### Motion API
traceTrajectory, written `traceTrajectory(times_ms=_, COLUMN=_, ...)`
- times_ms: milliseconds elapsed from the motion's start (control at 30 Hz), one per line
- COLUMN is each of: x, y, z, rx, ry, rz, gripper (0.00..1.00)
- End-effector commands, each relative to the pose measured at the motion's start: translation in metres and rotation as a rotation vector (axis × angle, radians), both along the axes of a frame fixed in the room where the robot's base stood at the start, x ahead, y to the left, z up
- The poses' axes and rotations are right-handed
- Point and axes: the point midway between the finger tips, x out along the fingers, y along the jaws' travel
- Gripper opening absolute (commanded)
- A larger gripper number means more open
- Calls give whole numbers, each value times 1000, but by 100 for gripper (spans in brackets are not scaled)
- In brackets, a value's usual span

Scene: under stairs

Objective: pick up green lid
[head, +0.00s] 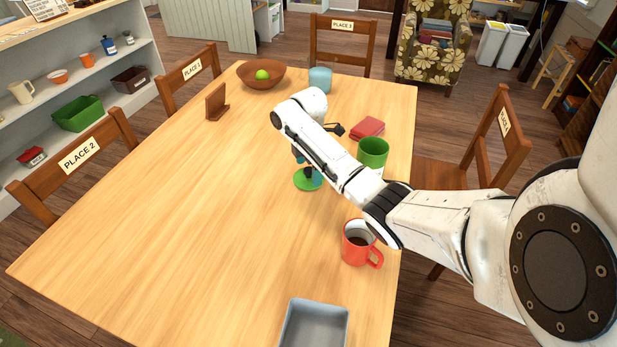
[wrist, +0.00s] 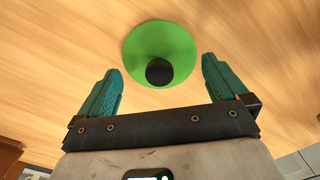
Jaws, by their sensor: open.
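The green lid (head: 306,181) is a flat green disc lying on the wooden table, partly hidden behind my gripper in the head view. In the wrist view the lid (wrist: 161,50) shows whole, with a round black knob (wrist: 159,72) on it. My gripper (head: 309,176) is above the lid with its teal fingers pointing down. The knob appears slightly beyond the fingertip line; the exact gap cannot be told.
A green cup (head: 373,152) and a red book (head: 367,128) are close to my arm on the right. A red mug (head: 358,245) with dark liquid stands nearer, and a grey tray (head: 290,340) is at the front. The table's left part (head: 190,200) is clear.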

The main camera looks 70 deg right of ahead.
Motion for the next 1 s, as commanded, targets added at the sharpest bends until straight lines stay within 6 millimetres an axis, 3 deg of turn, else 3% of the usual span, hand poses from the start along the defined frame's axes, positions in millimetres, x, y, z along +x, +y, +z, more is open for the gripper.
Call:
traceTrajectory(times_ms=133, x=0, y=0, z=-15, rx=-1, ry=-1, rz=1, gripper=100)
traceTrajectory(times_ms=400, x=1, y=0, z=-18, rx=-1, ry=-1, rz=1, gripper=100)
traceTrajectory(times_ms=1000, x=0, y=1, z=-20, rx=3, ry=2, rz=1, gripper=44)
